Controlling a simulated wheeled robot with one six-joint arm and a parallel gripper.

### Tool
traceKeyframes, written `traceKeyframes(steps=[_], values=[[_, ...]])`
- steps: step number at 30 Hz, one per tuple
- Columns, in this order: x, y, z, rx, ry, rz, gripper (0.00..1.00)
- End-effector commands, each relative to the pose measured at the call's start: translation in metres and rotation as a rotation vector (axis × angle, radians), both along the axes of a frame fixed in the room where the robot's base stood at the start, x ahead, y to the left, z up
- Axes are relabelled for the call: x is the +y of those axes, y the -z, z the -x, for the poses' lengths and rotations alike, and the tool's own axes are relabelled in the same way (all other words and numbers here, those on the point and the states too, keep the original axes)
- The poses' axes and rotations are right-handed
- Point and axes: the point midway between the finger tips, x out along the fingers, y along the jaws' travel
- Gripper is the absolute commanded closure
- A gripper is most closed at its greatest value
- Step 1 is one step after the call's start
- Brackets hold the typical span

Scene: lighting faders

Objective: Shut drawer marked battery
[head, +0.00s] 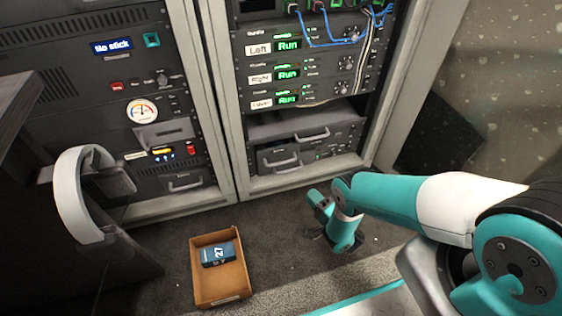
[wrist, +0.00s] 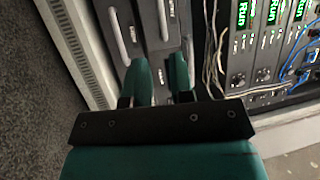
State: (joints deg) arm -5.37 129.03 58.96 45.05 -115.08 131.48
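Drawers with pale bar handles sit low in the right rack. An upper drawer (head: 312,135) lies below a grey flat surface, and a lower drawer (head: 280,160) is at the left below it. Their labels are too small to read, so I cannot tell which is marked battery or how far either stands out. My gripper (head: 314,194) is low in front of this rack, apart from the drawers. In the wrist view, my gripper (wrist: 159,66) has a gap between its teal fingers and holds nothing. Handled drawer fronts (wrist: 120,40) show beyond the fingertips, turned sideways.
A cardboard tray (head: 221,292) with a blue box (head: 218,254) stands on the floor. The left rack (head: 88,100) has another handled drawer (head: 186,182). Blue cables (head: 325,42) cross the right rack. Dark floor lies between tray and racks.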

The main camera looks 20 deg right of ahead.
Motion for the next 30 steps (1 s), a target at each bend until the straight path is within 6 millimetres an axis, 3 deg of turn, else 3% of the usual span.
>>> traceKeyframes(steps=[11,30], values=[[0.022,-0.003,-0.051,-0.004,0.000,0.000,0.78],[0.037,-0.010,-0.095,-0.003,0.005,0.001,0.78]])
